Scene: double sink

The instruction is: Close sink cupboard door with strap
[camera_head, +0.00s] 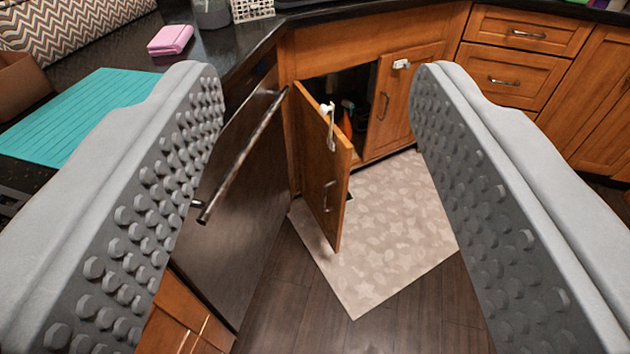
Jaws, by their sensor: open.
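The left sink cupboard door (318,165) is a wooden panel standing wide open, swung out toward me. A white strap (331,128) hangs near its top edge, and a metal handle (328,197) is on its lower face. The right cupboard door (398,97) looks shut, with a white catch (401,64) near its top. My gripper (316,85) is open and empty; its two grey studded fingers frame the door from a distance, and neither appears to touch it. The cupboard's dark inside shows between the doors, partly hidden by the open door.
A dishwasher (235,200) with a long bar handle stands left of the open door. A beige patterned mat (385,230) lies on the dark wood floor in front of the cupboard. Bottles (346,120) stand inside. Drawers (515,90) are at right. A teal mat (80,115) and pink sponge (170,40) are on the black counter.

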